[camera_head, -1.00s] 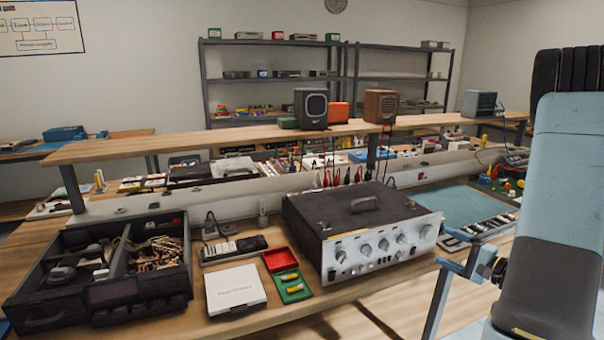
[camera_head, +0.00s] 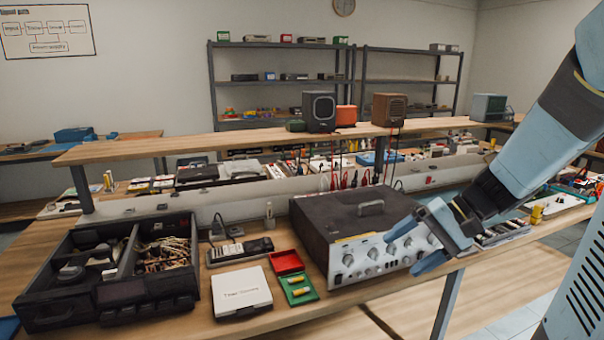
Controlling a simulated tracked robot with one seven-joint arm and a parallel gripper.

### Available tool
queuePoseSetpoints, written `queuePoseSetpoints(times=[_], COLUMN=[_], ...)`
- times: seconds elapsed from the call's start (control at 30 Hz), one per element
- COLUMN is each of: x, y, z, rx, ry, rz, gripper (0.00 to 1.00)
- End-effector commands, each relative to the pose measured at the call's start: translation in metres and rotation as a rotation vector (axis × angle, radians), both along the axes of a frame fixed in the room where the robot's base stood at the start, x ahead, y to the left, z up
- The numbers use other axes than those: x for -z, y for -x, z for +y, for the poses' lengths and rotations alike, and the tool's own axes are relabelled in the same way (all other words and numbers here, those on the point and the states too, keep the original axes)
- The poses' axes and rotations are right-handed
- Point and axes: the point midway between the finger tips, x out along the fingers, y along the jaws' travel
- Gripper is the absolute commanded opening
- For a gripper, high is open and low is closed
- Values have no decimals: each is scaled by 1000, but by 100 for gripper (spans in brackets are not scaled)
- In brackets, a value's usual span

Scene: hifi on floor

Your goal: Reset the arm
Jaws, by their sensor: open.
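My gripper (camera_head: 408,246) is at the right, in front of the silver front panel of the amplifier (camera_head: 350,228). Its light blue fingers are spread apart with nothing between them. One finger overlaps the panel's knobs in the picture, and the other hangs lower near the bench's front edge. I cannot tell whether a finger touches the amplifier. My arm comes down from the upper right corner to the gripper.
The wooden bench (camera_head: 232,322) holds a black parts box (camera_head: 60,312), a white box (camera_head: 241,291), a red tray (camera_head: 286,261) and a green tray (camera_head: 298,288). A raised shelf (camera_head: 240,141) carries speakers (camera_head: 319,110). Open floor (camera_head: 500,325) shows at the lower right.

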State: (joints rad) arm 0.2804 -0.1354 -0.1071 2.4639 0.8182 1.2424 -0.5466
Motion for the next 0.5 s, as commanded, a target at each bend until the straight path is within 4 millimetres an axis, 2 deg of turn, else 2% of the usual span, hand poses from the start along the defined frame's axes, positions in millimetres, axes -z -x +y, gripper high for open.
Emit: queuePoseSetpoints(times=[0.2, 0.5], x=[-15, -40], y=[32, 62], z=[4, -5], rx=[-81, -117], ry=[237, 552], rz=[-57, -208], gripper=[82, 82])
